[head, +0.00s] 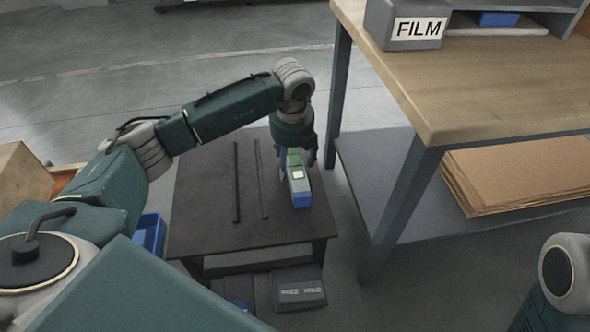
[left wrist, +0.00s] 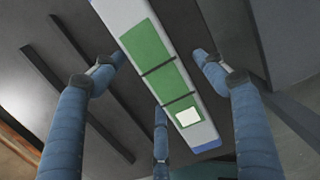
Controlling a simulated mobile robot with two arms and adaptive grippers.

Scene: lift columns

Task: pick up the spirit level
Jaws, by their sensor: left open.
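The spirit level, a grey bar with green panels, a white patch and blue ends, lies on the dark low table (head: 205,205) near its right edge in the head view (head: 299,184). In the left wrist view the spirit level (left wrist: 145,45) runs diagonally between the fingers. My left gripper (head: 296,158) points down over its far part and hides some of it. In the left wrist view the blue fingers (left wrist: 165,85) are spread on both sides of the bar, with gaps, and hold nothing. My right gripper is out of view.
Two thin dark strips (head: 236,185) lie left of the level. A wooden workbench (head: 480,75) with a FILM bin (head: 405,25) and cardboard sheets (head: 510,170) stands close on the right. A blue bin (head: 150,234) is left of the table. A dark box (head: 300,290) sits at its front.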

